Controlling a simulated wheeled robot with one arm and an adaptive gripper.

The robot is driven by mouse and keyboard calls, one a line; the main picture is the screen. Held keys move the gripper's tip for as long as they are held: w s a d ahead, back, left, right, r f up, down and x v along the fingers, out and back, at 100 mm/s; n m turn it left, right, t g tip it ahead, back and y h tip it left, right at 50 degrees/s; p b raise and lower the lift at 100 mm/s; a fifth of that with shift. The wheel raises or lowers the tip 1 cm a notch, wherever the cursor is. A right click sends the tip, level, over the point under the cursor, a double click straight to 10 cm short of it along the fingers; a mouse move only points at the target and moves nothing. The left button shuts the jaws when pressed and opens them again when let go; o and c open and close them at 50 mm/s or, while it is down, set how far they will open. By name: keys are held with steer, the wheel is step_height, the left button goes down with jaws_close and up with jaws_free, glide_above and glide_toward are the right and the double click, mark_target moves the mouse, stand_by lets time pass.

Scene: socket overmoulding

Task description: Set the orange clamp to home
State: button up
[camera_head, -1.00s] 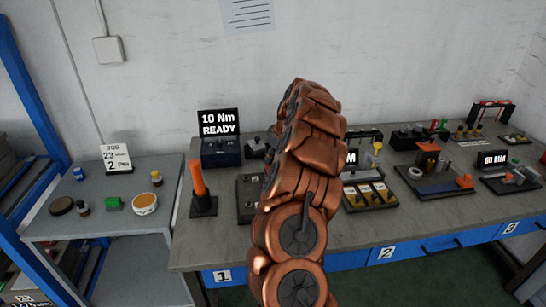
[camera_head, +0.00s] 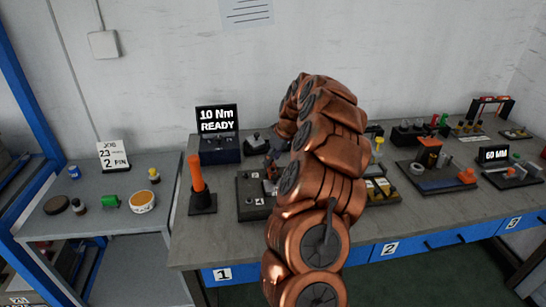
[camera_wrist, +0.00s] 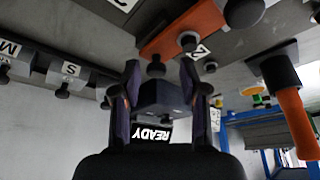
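The wrist view is upside down, with the bench top along its upper edge. In it the orange clamp (camera_wrist: 180,28) is a flat orange bar with dark knobs, on a grey fixture plate beside a label. My gripper (camera_wrist: 161,72) is open, its two dark fingers apart just short of the bar. I see nothing clearly held; a dark block shows between and behind the fingers. A little orange shows at the arm's edge.
A "10 Nm READY" display (camera_head: 218,120) and a small knobbed box (camera_head: 255,143) stand behind. An orange-handled tool (camera_head: 198,175) stands upright left of the fixture. More fixtures and a "60 MM" display (camera_head: 494,154) fill the bench's right side. A side table (camera_head: 110,215) is at left.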

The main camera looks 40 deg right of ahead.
steer(key=shift+r, duration=0.15)
steer(key=v, duration=1.1)
steer(key=shift+s+r, duration=0.25)
steer(key=shift+r, duration=0.1)
